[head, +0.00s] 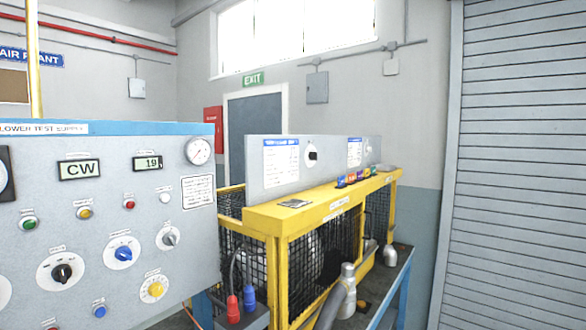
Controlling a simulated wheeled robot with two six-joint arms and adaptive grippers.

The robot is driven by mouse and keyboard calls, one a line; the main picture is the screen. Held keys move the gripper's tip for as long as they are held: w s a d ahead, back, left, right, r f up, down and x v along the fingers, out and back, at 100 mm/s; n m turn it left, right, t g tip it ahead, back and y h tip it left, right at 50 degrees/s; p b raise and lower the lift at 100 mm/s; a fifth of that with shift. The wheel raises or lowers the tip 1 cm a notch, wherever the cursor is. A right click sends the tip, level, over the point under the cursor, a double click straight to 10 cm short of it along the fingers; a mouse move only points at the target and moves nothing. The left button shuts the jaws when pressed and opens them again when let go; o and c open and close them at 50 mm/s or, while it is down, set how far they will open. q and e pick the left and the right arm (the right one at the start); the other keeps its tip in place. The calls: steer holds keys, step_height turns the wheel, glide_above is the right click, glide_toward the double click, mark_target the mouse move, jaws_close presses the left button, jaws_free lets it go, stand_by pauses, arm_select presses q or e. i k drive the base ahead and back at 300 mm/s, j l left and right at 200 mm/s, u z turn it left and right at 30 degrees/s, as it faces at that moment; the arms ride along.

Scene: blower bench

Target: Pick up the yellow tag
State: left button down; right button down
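A row of several small coloured pieces (352,178) sits on the top ledge of the yellow frame, near its far end. Blue, red and other colours show in the row. They are too small for me to tell for sure which one is the yellow tag. Neither of my grippers is in view.
A yellow guard frame (262,222) with black mesh stands on a blue-legged bench, with a grey panel (272,180) behind its ledge. A large control panel (110,215) fills the left. Grey pipe fittings (347,290) stand at the front. A roller shutter (520,180) closes the right.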

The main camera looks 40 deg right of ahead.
mark_target(367, 171)
steer(key=z, duration=1.7)
steer(key=i+l+u, duration=0.2)
steer(key=l, duration=0.45)
steer(key=i+l+u, duration=0.15)
steer(key=l, duration=0.5)
steer(key=i+l+u, duration=0.2)
steer(key=l, duration=0.45)
steer(key=l+u, duration=0.2)
steer(key=l, duration=0.5)
